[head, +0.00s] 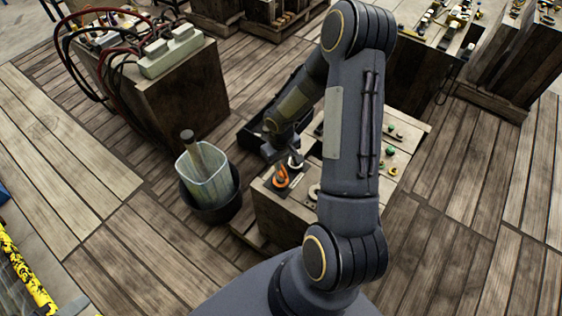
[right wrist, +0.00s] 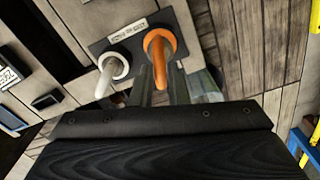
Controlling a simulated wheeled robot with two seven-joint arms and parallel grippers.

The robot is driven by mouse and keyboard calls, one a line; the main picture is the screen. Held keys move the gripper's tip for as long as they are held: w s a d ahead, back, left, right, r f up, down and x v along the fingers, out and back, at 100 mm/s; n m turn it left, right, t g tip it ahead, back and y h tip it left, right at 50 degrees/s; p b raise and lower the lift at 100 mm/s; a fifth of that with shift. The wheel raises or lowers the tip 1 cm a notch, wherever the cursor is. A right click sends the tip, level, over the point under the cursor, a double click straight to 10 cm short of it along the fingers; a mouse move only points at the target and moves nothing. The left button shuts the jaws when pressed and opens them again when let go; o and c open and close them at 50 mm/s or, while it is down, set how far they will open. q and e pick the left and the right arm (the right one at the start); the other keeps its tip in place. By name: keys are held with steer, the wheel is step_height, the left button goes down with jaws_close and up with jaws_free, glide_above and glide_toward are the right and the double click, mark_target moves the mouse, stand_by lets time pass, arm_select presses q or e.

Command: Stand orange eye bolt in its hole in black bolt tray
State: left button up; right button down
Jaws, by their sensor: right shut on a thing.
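The orange eye bolt (right wrist: 158,45) shows its ring at the top middle of the right wrist view, in front of the black bolt tray (right wrist: 98,47). Its lower part runs between my right gripper's fingers (right wrist: 165,85), which are shut on it. In the head view the orange eye bolt (head: 281,178) is at the left end of the wooden bench, just below my right gripper (head: 278,158). A white eye bolt (right wrist: 122,60) stands in the tray beside it. The orange bolt's lower end and its hole are hidden. My left gripper is not in view.
The bench (head: 268,207) carries several small green and dark parts on its right side, partly behind my arm. A dark bin with a pale container (head: 207,185) stands on the floor to its left. A brown cabinet (head: 185,100) with cables is further back.

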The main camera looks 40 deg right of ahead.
steer(key=shift+f, duration=0.25)
stand_by(0.5)
steer(key=shift+f+b, duration=0.4)
steer(key=shift+b, duration=0.35)
steer(key=shift+f+b, duration=0.55)
stand_by(0.5)
steer(key=c, duration=1.3)
jaws_free()
steer(key=shift+r, duration=4.15)
steer(key=s+a+r+t, duration=0.1)
steer(key=s+a+r, duration=0.1)
steer(key=r, duration=0.4)
steer(key=s+a+r+t, duration=0.1)
steer(key=s+a+r, duration=0.15)
steer(key=r, duration=0.25)
steer(key=s+a+r+t+y, duration=0.1)
steer(key=s+a+r, duration=0.1)
steer(key=s, duration=0.2)
steer(key=s+a+r+t+y, duration=0.1)
steer(key=s+a+r, duration=0.1)
steer(key=s+a, duration=0.1)
steer(key=s+a+r+m+t+y, duration=0.1)
steer(key=s+a+r, duration=0.2)
steer(key=s, duration=0.1)
steer(key=shift+s+a+r+t+y, duration=0.1)
steer(key=shift+s+a+t+y, duration=0.2)
steer(key=shift+s+y, duration=0.1)
